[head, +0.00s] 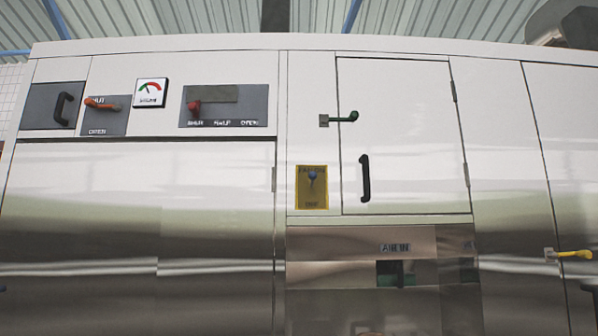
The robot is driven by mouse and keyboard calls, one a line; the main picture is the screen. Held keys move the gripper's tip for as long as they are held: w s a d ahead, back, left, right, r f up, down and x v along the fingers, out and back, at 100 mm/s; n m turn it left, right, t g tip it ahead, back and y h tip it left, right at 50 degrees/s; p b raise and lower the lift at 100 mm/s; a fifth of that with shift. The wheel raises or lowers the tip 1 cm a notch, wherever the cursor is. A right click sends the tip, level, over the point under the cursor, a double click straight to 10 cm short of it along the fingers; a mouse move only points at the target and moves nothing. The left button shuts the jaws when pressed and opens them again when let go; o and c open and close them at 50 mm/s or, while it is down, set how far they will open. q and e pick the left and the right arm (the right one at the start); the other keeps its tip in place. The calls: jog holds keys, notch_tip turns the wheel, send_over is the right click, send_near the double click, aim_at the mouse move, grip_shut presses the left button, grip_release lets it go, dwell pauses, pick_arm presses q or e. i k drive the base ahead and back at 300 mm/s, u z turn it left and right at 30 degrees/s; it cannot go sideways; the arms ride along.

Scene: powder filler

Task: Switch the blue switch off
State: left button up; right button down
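The blue switch (312,176) is a small blue knob on a yellow plate (312,200) in the middle of the machine's white front. The plate has dark lettering above and below the knob, too small to read surely. The knob sits in the upper part of the plate, with a short stem below it. Neither of my grippers can be made out in the head view, and nothing touches the switch.
An orange lever (102,104), a gauge (151,92) and a red knob (194,106) are at upper left. A yellow lever (573,254) is at right.

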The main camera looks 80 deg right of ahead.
aim_at(313, 174)
jog(key=z, duration=0.45)
jog(key=i, duration=0.8)
jog(key=z, duration=1.05)
jog(key=i, duration=0.4)
jog(key=z, duration=0.35)
